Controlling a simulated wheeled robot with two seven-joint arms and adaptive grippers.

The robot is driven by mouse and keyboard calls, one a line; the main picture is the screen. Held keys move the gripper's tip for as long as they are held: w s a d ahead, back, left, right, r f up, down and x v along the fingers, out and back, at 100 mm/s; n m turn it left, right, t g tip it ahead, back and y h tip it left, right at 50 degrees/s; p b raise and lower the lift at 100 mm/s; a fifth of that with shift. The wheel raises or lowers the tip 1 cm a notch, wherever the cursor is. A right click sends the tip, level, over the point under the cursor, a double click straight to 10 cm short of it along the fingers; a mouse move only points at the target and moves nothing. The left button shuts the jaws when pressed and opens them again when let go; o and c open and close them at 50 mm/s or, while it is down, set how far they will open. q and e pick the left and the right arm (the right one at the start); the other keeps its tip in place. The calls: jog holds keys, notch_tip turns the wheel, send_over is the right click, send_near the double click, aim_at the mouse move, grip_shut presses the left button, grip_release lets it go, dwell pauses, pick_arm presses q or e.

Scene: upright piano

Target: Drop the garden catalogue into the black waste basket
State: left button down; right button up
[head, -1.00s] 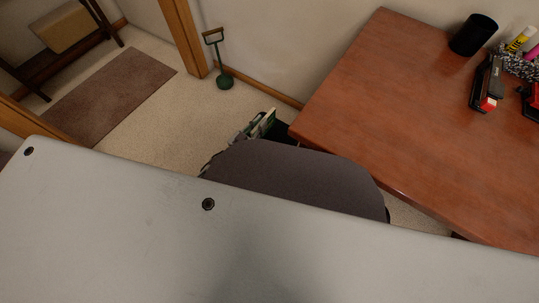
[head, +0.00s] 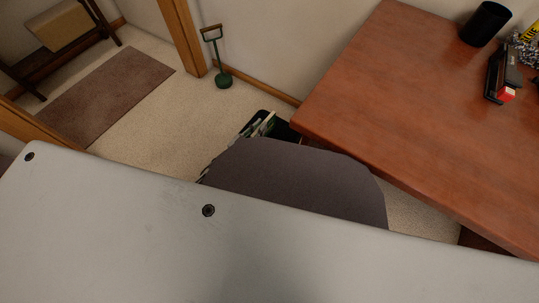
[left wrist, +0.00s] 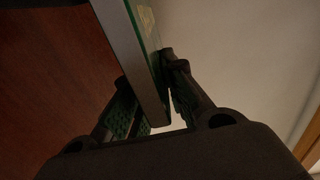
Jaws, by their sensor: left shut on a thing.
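The garden catalogue (left wrist: 138,58), a thin slab with a grey edge and a green cover, is between the fingers of my left gripper (left wrist: 150,82) in the left wrist view. The gripper is shut on it. In the head view, part of the catalogue (head: 263,124) shows pale and green beside the desk corner; most of the left gripper is hidden behind my arm. A black shape, apparently the waste basket (head: 283,132), shows near the catalogue by the desk. I cannot tell whether the catalogue is over or inside it. My right gripper is not in view.
The reddish wooden desk (head: 400,110) fills the right side, with a black cup (head: 485,24) and a black stapler-like item (head: 502,75) on it. A green long-handled tool (head: 222,77) stands by the wall. A brown mat (head: 105,95) lies on open carpet at left.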

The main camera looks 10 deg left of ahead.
pick_arm(q)
jog(key=shift+f, duration=0.2)
dwell(0.3)
jog(key=c, duration=1.4)
grip_release()
jog(key=shift+v, duration=6.05)
jog(key=shift+s+f, duration=0.1)
